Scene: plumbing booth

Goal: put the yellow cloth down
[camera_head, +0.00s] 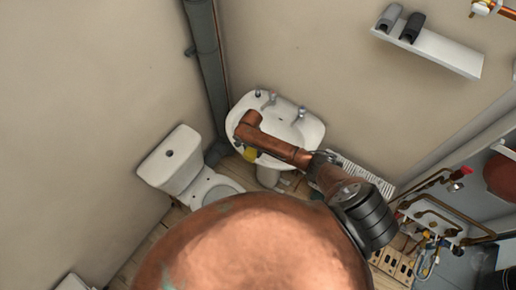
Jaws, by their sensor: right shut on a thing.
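The yellow cloth (251,155) shows as a small yellow patch at the front left of the white sink (310,129), just below the bend of my copper-coloured right arm. My right gripper (243,147) is mostly hidden under that arm; only a small dark part shows beside the cloth. It is shut on the cloth. I cannot tell whether the cloth touches the sink. My left gripper is not in view.
A white toilet (183,163) stands left of the sink, with a grey pipe (207,70) behind. A white radiator (362,175) is right of the sink. A wall shelf (440,54) is at the upper right. Pipework (432,222) and valves fill the right side.

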